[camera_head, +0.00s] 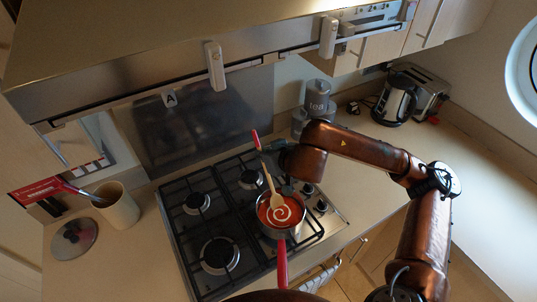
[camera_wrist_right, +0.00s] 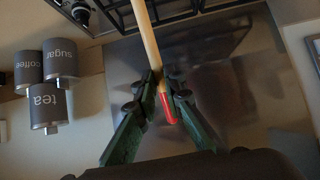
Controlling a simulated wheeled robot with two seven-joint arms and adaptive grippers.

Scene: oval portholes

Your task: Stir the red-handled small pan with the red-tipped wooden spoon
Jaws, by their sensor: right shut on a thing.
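The small pan (camera_head: 300,228) with a red handle (camera_head: 282,265) sits on the front right burner of the hob, its handle pointing toward me. It holds red sauce with a white swirl. The wooden spoon (camera_head: 268,180) with a red tip slants down, its bowl end over the sauce; I cannot tell how deep it reaches. My right gripper (camera_head: 268,146) is shut on the spoon's handle just below the red tip. In the right wrist view the spoon (camera_wrist_right: 148,35) runs between the fingers of the gripper (camera_wrist_right: 166,82). My left gripper is not in view.
The hob (camera_head: 222,220) has other burners free. The range hood (camera_head: 140,85) hangs above. A utensil crock (camera_head: 118,208) and a lid (camera_head: 74,238) stand left. Canisters (camera_head: 316,97), a kettle (camera_head: 394,100) and a toaster (camera_head: 430,92) stand at the back right.

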